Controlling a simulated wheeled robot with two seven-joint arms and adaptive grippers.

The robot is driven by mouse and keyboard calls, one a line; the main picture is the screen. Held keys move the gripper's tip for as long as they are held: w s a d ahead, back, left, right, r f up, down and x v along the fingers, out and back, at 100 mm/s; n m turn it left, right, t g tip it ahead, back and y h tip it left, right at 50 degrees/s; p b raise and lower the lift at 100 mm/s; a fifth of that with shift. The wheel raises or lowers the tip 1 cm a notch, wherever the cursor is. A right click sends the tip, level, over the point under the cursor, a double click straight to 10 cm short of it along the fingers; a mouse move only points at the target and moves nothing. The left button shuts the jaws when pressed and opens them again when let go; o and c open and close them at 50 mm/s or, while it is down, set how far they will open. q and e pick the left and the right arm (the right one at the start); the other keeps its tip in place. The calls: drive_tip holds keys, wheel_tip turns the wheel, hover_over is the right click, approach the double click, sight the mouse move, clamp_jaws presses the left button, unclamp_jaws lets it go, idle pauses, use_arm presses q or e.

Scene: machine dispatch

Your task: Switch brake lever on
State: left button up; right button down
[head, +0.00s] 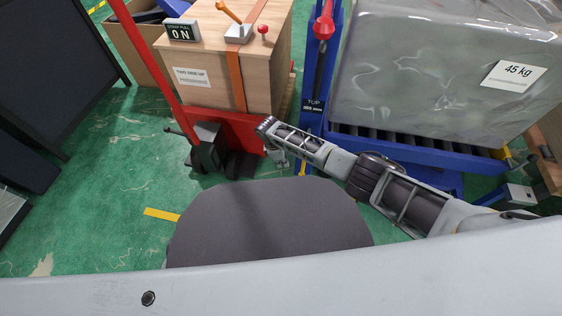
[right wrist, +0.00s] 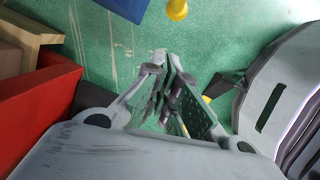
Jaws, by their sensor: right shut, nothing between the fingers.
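I cannot tell for certain which part is the brake lever. A red-knobbed lever (head: 325,22) stands on the blue lift frame at the top centre. An orange-handled lever (head: 230,12) sits on a grey base on top of the wooden box, beside a small red knob (head: 263,31). My right gripper (head: 278,158) is low beside the red cart and the blue frame, apart from these levers. In the right wrist view its fingers (right wrist: 168,65) are shut and empty above the green floor. My left gripper is out of view.
The red cart (head: 222,118) carries the wooden box (head: 200,90). The blue roller table (head: 420,146) bears a large wrapped load (head: 410,75) labelled 45 kg. A yellow piece (right wrist: 177,9) shows ahead of my fingers. Green floor (head: 110,170) is open at left.

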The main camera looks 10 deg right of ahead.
sight(303, 168)
use_arm(q)
drive_tip(key=b, duration=0.1)
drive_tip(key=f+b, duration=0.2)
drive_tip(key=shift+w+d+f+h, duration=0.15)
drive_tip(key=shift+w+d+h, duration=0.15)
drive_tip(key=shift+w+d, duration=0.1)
use_arm(e)
drive_tip(key=d+f, duration=0.4)
drive_tip(key=d, duration=0.1)
drive_tip(key=shift+s+f, duration=0.15)
drive_tip(key=shift+s, duration=0.15)
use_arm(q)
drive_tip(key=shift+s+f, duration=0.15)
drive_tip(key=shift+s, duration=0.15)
